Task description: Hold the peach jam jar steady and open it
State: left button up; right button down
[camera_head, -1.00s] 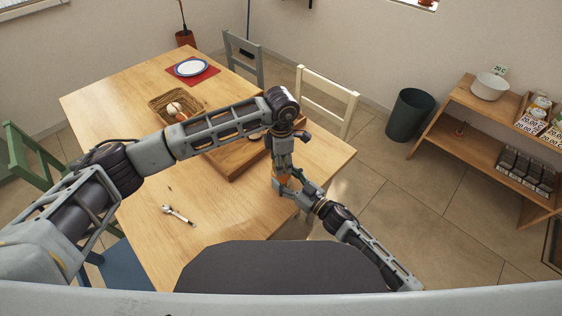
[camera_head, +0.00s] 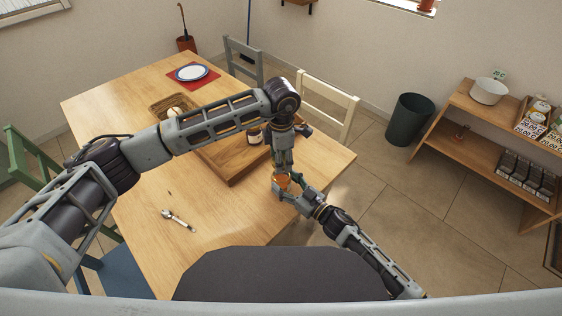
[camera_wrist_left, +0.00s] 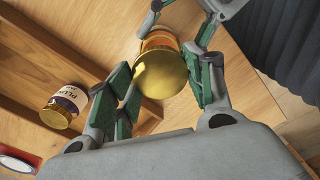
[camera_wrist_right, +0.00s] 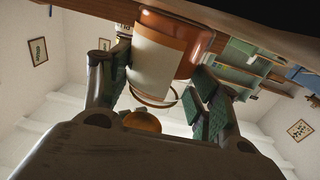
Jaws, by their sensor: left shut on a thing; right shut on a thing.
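The peach jam jar (camera_head: 282,182) is orange and is held over the near right part of the table. My right gripper (camera_head: 290,190) is shut on the jar's body from the side. The right wrist view shows its white label (camera_wrist_right: 158,65) between the fingers. My left gripper (camera_head: 283,172) comes down from above, shut on the gold lid (camera_wrist_left: 160,75). In the right wrist view a thin round rim (camera_wrist_right: 155,99) shows at the jar's end, with a gold-orange round thing (camera_wrist_right: 142,121) beyond it. I cannot tell for sure whether lid and jar touch.
A wooden tray (camera_head: 232,180) lies behind the grippers, with a plum jam jar (camera_wrist_left: 63,105) in it. A basket (camera_head: 158,106) and a plate (camera_head: 191,72) stand farther back. The near table middle is clear.

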jog(key=shift+c, duration=1.5)
grip_release()
jog(key=v, duration=1.2)
